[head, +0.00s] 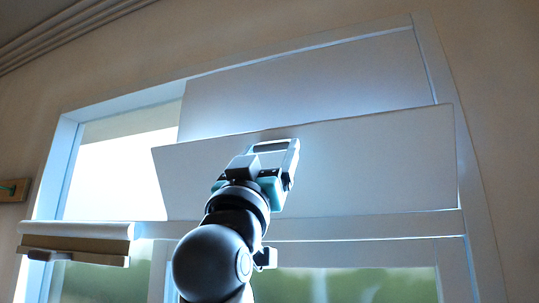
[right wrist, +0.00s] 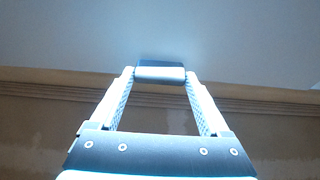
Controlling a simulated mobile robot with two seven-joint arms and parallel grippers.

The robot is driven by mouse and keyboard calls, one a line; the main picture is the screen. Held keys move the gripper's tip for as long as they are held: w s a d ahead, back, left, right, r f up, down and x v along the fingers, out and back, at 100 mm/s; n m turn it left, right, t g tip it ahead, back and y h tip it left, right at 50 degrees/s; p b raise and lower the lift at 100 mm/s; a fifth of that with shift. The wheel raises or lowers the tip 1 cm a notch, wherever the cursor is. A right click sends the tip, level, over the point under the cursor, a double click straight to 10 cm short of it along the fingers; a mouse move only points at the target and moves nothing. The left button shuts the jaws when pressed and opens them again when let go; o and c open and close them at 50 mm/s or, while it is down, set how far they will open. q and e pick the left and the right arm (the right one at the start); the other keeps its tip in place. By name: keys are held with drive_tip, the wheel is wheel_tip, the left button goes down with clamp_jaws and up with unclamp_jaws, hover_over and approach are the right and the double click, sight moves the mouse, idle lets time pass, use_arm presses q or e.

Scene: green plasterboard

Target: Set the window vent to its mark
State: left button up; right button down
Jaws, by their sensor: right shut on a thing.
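The window vent (head: 380,165) is a pale, wide flap in the upper part of the window in the head view. It is tilted, with its top edge standing out from the frame. My right gripper (head: 276,148) reaches up to the flap's upper edge near its middle. In the right wrist view its two fingers are shut on a short grey vent handle (right wrist: 160,70), with the pale flap surface (right wrist: 240,35) behind it. I cannot make out a mark in either view. My left gripper is not in view.
The white window frame (head: 475,150) surrounds the vent, with a pale panel (head: 310,85) behind it. A brown and white ledge-like piece (head: 75,243) juts out at lower left. A small wooden piece with green (head: 14,190) is on the left wall.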

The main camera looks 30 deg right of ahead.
drive_tip(key=shift+w+f, duration=0.15)
drive_tip(key=shift+f, duration=0.15)
drive_tip(key=shift+c, duration=1)
unclamp_jaws()
drive_tip(key=shift+o, duration=1)
drive_tip(key=shift+r, duration=0.1)
drive_tip(key=b+v, duration=0.5)
drive_tip(key=v, duration=1)
drive_tip(key=shift+s+b, duration=0.25)
drive_tip(key=shift+b, duration=0.15)
